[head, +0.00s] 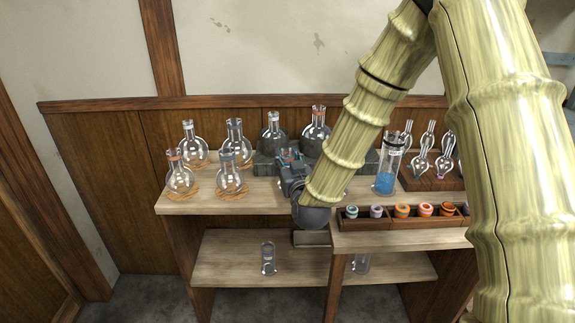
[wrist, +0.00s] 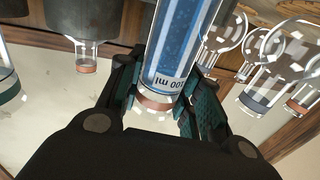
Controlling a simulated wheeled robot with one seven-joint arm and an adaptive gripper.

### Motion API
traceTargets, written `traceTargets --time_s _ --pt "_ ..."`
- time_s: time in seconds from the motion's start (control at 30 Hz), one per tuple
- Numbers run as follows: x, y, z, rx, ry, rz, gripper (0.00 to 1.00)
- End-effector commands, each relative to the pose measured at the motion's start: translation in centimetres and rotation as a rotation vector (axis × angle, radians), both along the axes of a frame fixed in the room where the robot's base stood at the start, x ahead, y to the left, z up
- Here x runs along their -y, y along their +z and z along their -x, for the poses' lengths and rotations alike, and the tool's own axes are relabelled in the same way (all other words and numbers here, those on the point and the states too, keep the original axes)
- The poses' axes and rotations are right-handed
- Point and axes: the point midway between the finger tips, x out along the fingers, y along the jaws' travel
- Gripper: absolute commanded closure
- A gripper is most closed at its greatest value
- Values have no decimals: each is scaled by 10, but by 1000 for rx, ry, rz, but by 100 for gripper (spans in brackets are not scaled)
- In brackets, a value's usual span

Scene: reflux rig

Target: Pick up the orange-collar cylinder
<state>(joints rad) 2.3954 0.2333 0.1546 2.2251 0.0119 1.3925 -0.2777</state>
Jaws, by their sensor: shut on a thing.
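My gripper (wrist: 160,100) is shut on a clear cylinder (wrist: 180,50) with blue liquid, "100 ml" lettering and an orange-brown collar (wrist: 155,101) near its mouth. The cylinder stands between the teal finger pads; the wrist picture is upside down. In the head view, my gripper (head: 290,165) is over the upper shelf, between the flasks and a second cylinder. The held cylinder is mostly hidden there, and I cannot tell whether its base touches the shelf. The second cylinder (head: 385,182), also with blue liquid, stands to the right, apart from my gripper.
Several round flasks (head: 231,178) stand at the left of the upper shelf (head: 200,206). More flasks (head: 315,128) sit on dark blocks behind. A tray (head: 387,223) of coloured rings lies at the front right. Small glass vessels (head: 268,262) stand on the lower shelf (head: 225,262).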

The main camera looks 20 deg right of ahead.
Motion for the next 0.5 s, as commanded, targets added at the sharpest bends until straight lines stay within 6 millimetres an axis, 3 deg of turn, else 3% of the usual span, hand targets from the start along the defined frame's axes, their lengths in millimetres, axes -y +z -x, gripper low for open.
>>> traceTargets --time_s 0.13,0.5 --pt "0 13 0 1 0 0 100" --pt "-7 14 32 0 1 0 100"
